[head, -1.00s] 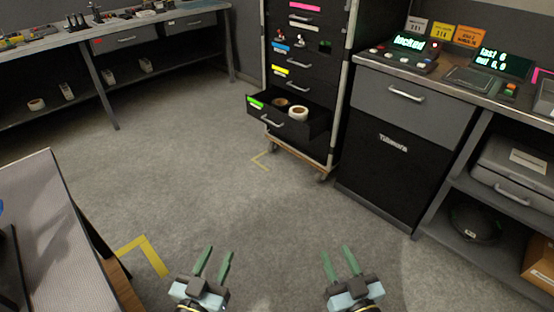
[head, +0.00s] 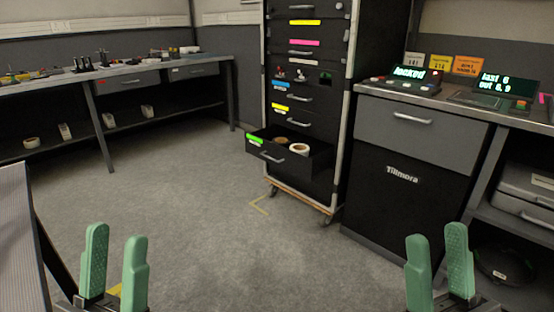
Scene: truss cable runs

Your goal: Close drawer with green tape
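The drawer with green tape (head: 268,155) is the lowest taped drawer of a tall black drawer cabinet (head: 306,115) in the head view. It is pulled out toward the left front, and rolls of tape (head: 299,148) lie inside it. The green tape (head: 255,139) is on the left of its front, beside a pale handle (head: 272,158). My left gripper (head: 115,262) is open and empty at the lower left. My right gripper (head: 440,265) is open and empty at the lower right. Both are well apart from the drawer.
The cabinet stands on a wheeled wooden base (head: 301,203). A grey counter unit (head: 408,150) stands close on its right. A long workbench (head: 150,75) runs along the left, and a table edge (head: 18,240) is at the near left. The floor (head: 200,190) before the drawer is clear.

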